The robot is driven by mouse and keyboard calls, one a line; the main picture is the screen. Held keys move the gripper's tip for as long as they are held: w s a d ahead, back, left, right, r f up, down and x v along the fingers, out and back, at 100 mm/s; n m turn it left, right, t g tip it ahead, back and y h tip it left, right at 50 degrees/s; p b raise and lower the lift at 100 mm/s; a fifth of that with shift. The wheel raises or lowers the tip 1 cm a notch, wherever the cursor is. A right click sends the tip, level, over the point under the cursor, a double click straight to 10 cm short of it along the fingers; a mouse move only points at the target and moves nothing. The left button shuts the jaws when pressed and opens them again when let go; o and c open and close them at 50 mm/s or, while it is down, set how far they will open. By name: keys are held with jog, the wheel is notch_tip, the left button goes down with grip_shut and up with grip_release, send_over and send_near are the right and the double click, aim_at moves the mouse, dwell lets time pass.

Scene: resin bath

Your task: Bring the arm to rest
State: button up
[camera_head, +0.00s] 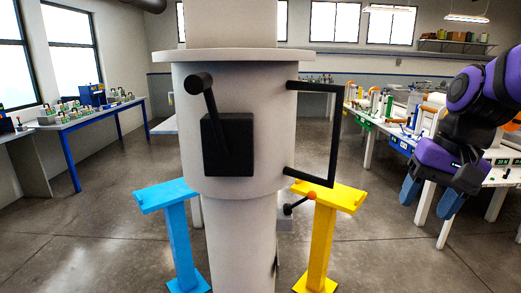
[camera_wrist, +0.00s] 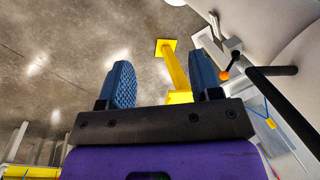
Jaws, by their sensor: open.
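My gripper (camera_head: 431,200) is at the right of the head view, at the end of my purple and black arm. Its two blue fingers point down and are apart, with nothing between them. In the wrist view the open fingers (camera_wrist: 161,88) frame bare floor and part of a yellow stand. The gripper hangs in the air in front of the white tables on the right and touches nothing that I can see.
A large pale cylinder (camera_head: 238,130) with black handles stands in the centre. A blue stand (camera_head: 178,235) and a yellow stand (camera_head: 322,240) flank it. A lever with an orange knob (camera_head: 311,195) sits beside the yellow stand. A blue-legged bench (camera_head: 75,150) is left. Floor between is clear.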

jog(key=s+d+r+n+t+h, duration=0.2)
jog(key=s+r+n+t, duration=0.1)
jog(key=s, duration=0.5)
jog(key=shift+s+d+r+n+t+h, duration=0.2)
jog(key=shift+d+n+t+h, duration=0.15)
jog(key=shift+t, duration=0.55)
